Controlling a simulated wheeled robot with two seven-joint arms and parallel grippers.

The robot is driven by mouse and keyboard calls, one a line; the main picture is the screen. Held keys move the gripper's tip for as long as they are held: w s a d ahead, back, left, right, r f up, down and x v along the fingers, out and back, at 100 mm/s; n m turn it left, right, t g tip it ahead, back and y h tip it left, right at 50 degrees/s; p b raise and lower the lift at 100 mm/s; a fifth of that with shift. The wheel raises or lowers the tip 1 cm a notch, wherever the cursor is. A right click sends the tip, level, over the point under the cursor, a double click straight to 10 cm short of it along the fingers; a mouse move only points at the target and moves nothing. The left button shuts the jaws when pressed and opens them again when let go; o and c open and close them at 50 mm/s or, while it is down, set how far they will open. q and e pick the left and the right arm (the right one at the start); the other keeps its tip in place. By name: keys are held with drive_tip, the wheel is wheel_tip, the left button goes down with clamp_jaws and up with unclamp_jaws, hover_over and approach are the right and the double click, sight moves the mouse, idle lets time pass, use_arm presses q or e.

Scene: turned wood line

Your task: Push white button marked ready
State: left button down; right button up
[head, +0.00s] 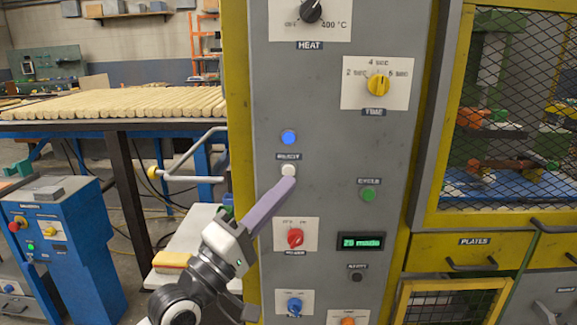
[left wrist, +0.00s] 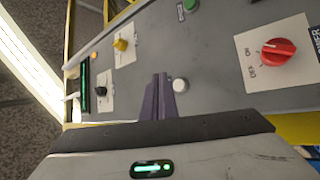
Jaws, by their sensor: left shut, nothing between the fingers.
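The white button (head: 288,170) is a small round cap on the grey machine panel (head: 335,215), just below a dark label (head: 288,156) whose word is too small to read surely. My left gripper (head: 287,183) is shut and empty, its purple fingers pointing up at the panel with the tips just below the button. In the left wrist view the white button (left wrist: 180,85) sits just right of the shut fingertips (left wrist: 159,76). I cannot tell whether the tips touch the panel, but no contact with the button shows. My right gripper is out of view.
Near the button are a blue light (head: 288,137), a green button (head: 368,194), a red knob (head: 295,238) and a yellow time knob (head: 378,85). A bent metal handle (head: 190,165) juts out to the left. A mesh door (head: 520,120) stands at right.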

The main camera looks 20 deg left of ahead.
use_arm(q)
drive_tip(key=shift+s+d+p, duration=0.2)
drive_tip(key=shift+s, duration=0.35)
drive_tip(key=shift+s+d+p, duration=0.15)
drive_tip(key=shift+s+p, duration=0.05)
drive_tip(key=shift+s, duration=0.35)
drive_tip(key=s+d+f+m+g+y, duration=0.1)
drive_tip(key=s+f+m+g+y, duration=0.15)
drive_tip(key=f, duration=1.05)
drive_tip(key=s+f+m+g+y, duration=0.2)
drive_tip(key=s+f+m+g, duration=0.15)
drive_tip(key=f, duration=1.05)
drive_tip(key=s+f+m+g+y, duration=0.2)
drive_tip(key=s+f+m+g, duration=0.3)
drive_tip(key=s+f, duration=1.2)
drive_tip(key=shift+s+f+m+g+p, duration=0.35)
drive_tip(key=shift+f+g, duration=0.35)
drive_tip(key=shift+f, duration=0.25)
